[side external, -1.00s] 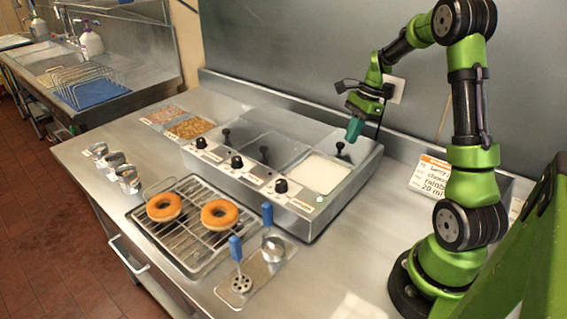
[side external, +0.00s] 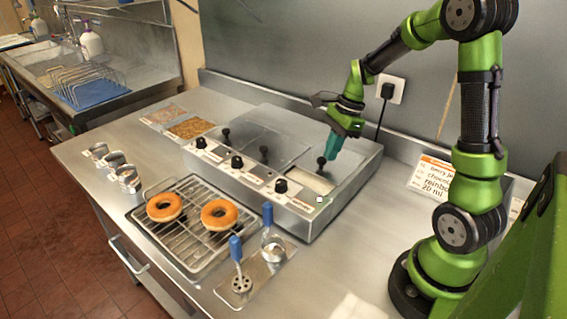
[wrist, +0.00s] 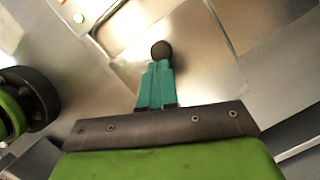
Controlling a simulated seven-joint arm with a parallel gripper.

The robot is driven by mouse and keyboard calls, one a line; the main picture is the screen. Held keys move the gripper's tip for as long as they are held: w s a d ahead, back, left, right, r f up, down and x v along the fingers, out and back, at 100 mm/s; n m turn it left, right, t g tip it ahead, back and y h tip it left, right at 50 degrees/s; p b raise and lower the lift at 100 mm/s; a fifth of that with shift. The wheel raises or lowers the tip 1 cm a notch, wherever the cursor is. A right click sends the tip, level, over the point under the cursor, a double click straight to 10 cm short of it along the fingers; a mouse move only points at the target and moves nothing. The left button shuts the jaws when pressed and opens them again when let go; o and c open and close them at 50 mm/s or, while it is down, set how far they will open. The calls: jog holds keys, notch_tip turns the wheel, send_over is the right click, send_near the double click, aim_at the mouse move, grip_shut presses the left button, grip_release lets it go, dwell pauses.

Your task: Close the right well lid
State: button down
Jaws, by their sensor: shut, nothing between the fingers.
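The right well lid (side external: 345,165) is a flat metal plate with a round black knob (side external: 321,161). It covers the rear part of the right well, and a strip of white glaze (side external: 309,180) shows in front of it. My gripper (side external: 331,154) has teal fingers, shut and empty, pointing down just behind the knob. In the wrist view the fingertips (wrist: 157,66) are right beside the knob (wrist: 161,49); whether they touch it I cannot tell. The bright well opening (wrist: 130,20) lies beyond the lid.
A wire rack (side external: 190,245) with two donuts stands in front, beside blue-handled tools (side external: 236,249). A label card (side external: 434,175) stands at the right.

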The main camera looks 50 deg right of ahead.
jog(key=shift+a, duration=2.7)
jog(key=d, duration=0.1)
jog(key=s+d+r, duration=0.1)
jog(key=s+d, duration=0.1)
jog(key=d, duration=0.1)
jog(key=shift+r, duration=0.35)
jog(key=v, duration=0.9)
jog(key=s+a+r+n+t, duration=0.1)
jog(key=s+a+n+t, duration=0.1)
jog(key=a+n, duration=0.6)
jog(key=s+a+r+n+t+h, duration=0.1)
jog(key=s+a+n+t, duration=0.2)
jog(key=a+n, duration=0.6)
jog(key=shift+s+a+r+n+t, duration=0.35)
jog(key=shift+s+n, duration=0.5)
jog(key=shift+n, duration=0.35)
